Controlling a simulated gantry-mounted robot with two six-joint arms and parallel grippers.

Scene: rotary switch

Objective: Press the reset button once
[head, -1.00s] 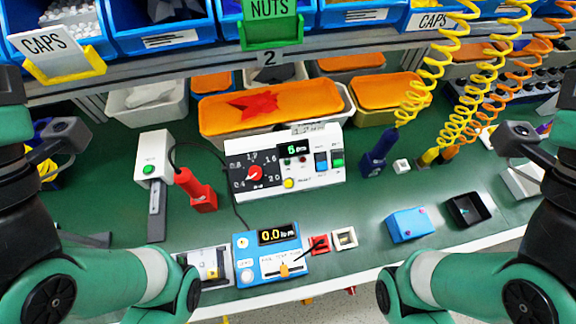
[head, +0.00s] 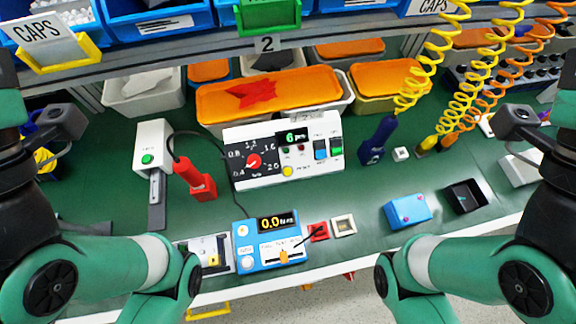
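A white control panel (head: 314,163) stands on the green bench in the head view. A round yellow button (head: 287,171) sits low on its front, with small lettering beside it that is too blurred to read with certainty. Left of it is a red knob (head: 254,161) on a black dial with numbers. Above the button is a small display with green digits. A blue and a green switch sit at the panel's right. Both my arms come in at the lower corners, well apart from the panel. Neither gripper shows in the frame.
A blue meter (head: 269,241) reading about 0.0 stands in front of the panel. A red tool (head: 195,180) stands to its left and a dark blue tool (head: 377,141) to its right. A blue box (head: 407,211) and a black tray (head: 465,197) lie at the right. Coiled hoses hang there.

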